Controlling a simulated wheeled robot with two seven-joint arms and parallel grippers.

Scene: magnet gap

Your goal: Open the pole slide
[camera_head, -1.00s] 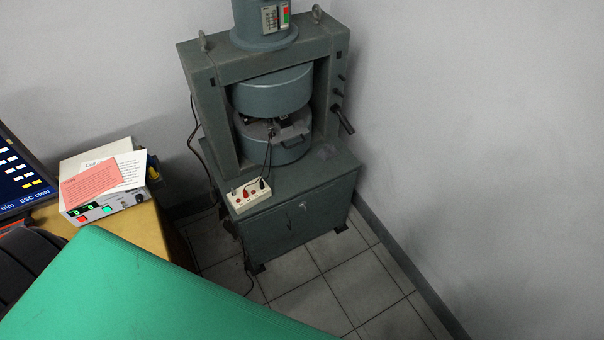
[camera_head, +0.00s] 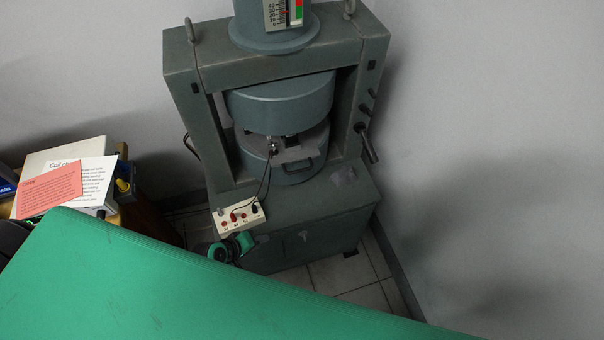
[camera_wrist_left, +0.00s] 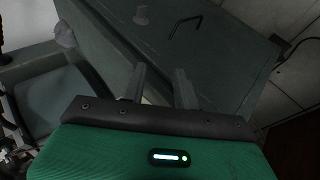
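The pole slide (camera_head: 300,164) appears to be the grey plate with a dark handle, low in the gap of the grey-green magnet (camera_head: 282,100). Its handle sits at the front right of the lower round pole, and I cannot tell how far the slide is out. My left gripper (camera_head: 236,247) shows small and partly hidden at the front of the cabinet, just below the socket box, well below and left of the handle. In the left wrist view its two fingers (camera_wrist_left: 160,88) are apart with nothing seen between them. My right gripper is not in view.
A white socket box (camera_head: 238,218) with dark leads running up to the gap stands on the cabinet's front left edge. The cabinet (camera_head: 300,240) stands near the right wall. A lever (camera_head: 368,145) sticks out right of the frame. Papers (camera_head: 50,190) lie on an instrument at left.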

